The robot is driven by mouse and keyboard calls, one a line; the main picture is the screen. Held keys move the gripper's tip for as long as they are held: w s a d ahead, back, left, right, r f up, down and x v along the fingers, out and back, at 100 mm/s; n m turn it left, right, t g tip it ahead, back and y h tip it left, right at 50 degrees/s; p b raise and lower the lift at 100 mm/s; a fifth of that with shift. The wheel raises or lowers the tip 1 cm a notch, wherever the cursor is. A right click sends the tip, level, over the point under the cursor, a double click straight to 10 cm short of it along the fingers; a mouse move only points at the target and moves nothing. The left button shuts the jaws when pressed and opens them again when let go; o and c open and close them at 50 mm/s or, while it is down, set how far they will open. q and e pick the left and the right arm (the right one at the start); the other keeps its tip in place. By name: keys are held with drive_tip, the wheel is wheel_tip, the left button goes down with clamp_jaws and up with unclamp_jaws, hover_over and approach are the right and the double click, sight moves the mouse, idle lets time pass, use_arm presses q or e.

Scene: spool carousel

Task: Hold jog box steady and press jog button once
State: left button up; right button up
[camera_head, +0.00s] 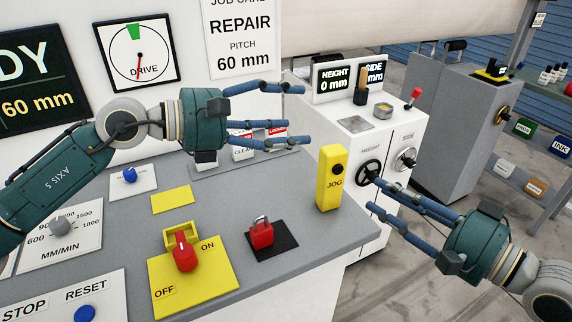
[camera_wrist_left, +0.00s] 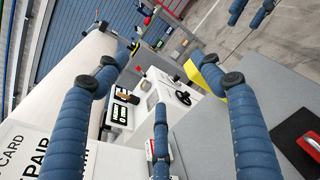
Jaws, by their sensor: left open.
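The yellow jog box (camera_head: 325,196) stands upright near the right edge of the grey console, with a dark round jog button (camera_head: 338,168) above its JOG label. It also shows in the left wrist view (camera_wrist_left: 211,76), partly behind a finger. My left gripper (camera_head: 292,112) is open and empty, its fingers pointing right, above the console to the left of and higher in the picture than the box. Its spread fingers also show in the left wrist view (camera_wrist_left: 165,90). My right gripper (camera_head: 370,192) is open and empty, fingers pointing toward the box from the right, apart from it.
A red padlock (camera_head: 262,234) sits on a black pad (camera_head: 285,242) left of the box. A red switch (camera_head: 184,256) stands on a yellow ON/OFF plate (camera_head: 222,284). A white cabinet with a black handwheel (camera_head: 369,172) stands behind the box.

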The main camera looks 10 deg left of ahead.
sight(319, 170)
use_arm(q)
wheel_tip(319, 170, down, 10)
drive_tip(key=f+n+g+y, duration=0.1)
drive_tip(key=n+g+y, duration=0.1)
drive_tip(key=n, duration=0.2)
drive_tip(key=shift+h, duration=0.3)
drive_tip(key=x, duration=1)
drive_tip(key=shift+s+d+r, duration=0.1)
drive_tip(key=shift+d+r, duration=0.1)
drive_tip(key=shift+d, duration=0.1)
drive_tip(key=c, duration=1.4)
drive_tip(key=shift+c, duration=0.3)
use_arm(e)
clamp_jaws()
